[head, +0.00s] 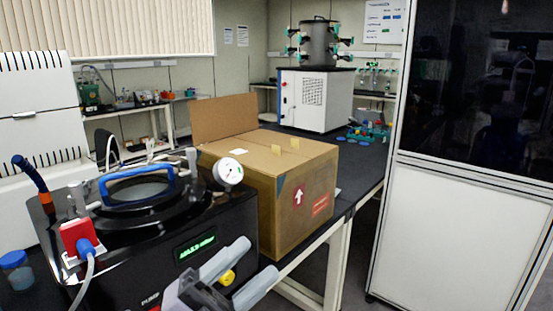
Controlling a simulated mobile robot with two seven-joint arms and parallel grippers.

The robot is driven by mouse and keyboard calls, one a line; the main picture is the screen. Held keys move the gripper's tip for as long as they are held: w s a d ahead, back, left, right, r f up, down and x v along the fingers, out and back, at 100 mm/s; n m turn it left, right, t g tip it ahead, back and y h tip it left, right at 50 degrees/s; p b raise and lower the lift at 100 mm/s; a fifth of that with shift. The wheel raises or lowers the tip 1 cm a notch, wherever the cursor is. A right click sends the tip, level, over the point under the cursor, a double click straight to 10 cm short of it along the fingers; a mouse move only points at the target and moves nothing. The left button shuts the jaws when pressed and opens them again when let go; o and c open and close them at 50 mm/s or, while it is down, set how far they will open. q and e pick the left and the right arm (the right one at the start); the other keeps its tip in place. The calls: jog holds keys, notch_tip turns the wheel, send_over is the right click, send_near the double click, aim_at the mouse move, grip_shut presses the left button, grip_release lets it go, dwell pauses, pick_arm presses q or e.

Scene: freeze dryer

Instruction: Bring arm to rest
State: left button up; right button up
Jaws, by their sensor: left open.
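My left gripper (262,258) is at the bottom centre of the head view, with its two grey fingers apart. Nothing shows between the fingertips. It is in front of the black pump unit (225,225), near its lower right side and the green display. In the picture its fingertips lie beside the lower left of the cardboard box (306,205); whether they touch anything I cannot tell. My right gripper is not in view. The freeze dryer (316,98), a white cabinet with a dark cylinder on top, stands at the back of the bench.
A round gauge (228,172) and a blue handle (137,185) stand on the pump. A red plug (78,238) and a blue-capped jar (16,266) are at left. The box has a raised flap. A tall white-and-black cabinet (455,240) stands at right, with open floor before it.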

pick_arm(q)
jog(key=a+f+n+t+y, duration=0.3)
jog(key=a+f+n+y, duration=0.2)
jog(key=f+n+y, duration=0.4)
jog(key=a+f+n+t+y, duration=0.4)
jog(key=f+n+y, duration=0.2)
jog(key=f+n, duration=0.5)
jog(key=s+a+f+n+g+y, duration=0.2)
jog(key=s+f, duration=0.4)
jog(key=f, duration=0.3)
jog(key=s+a+f+n+g+y, duration=0.3)
jog(key=s+a+f+g, duration=0.2)
jog(key=s+f, duration=0.2)
notch_tip(320, 180, down, 2)
jog(key=shift+n, duration=0.3)
jog(key=shift+a, duration=0.1)
